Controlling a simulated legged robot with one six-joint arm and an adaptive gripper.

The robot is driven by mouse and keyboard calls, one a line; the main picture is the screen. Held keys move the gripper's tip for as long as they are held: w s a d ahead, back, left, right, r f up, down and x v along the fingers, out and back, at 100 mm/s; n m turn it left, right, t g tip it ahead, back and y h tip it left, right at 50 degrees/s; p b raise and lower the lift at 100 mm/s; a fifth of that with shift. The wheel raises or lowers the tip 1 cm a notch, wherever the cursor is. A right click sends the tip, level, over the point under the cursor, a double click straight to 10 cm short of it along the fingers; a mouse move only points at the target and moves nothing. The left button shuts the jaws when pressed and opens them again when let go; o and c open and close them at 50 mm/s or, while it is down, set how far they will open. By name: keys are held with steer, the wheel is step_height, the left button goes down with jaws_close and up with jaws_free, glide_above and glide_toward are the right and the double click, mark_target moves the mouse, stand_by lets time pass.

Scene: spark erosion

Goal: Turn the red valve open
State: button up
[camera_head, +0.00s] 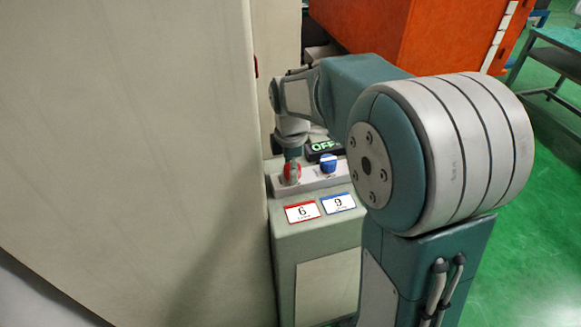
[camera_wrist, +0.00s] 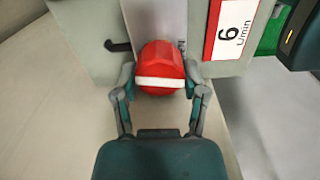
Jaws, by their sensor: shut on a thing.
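The red valve (camera_wrist: 160,62) is a round faceted knob with a white stripe across it, in the upper middle of the wrist view. My gripper (camera_wrist: 160,84) has one finger on each side of the knob and is shut on it. The white stripe lies level across the wrist picture, between the fingers. In the head view the red valve (camera_head: 291,172) sits at the left of a pale ledge on the cabinet, partly covered by my gripper (camera_head: 291,157), which comes down from above.
A blue knob (camera_head: 328,163) stands just right of the red valve. An "OFF" display (camera_head: 325,146) is behind it. Labels "6" (camera_head: 302,212) and "9" (camera_head: 338,203) are on the cabinet front. A large beige panel (camera_head: 130,150) stands close on the left.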

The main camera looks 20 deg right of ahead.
steer(key=shift+s+f+n, duration=0.1)
steer(key=shift+n, duration=1)
steer(key=o, duration=1.2)
steer(key=shift+c, duration=0.2)
steer(key=shift+r, duration=0.2)
step_height(320, 180, up, 12)
steer(key=shift+w+f, duration=0.2)
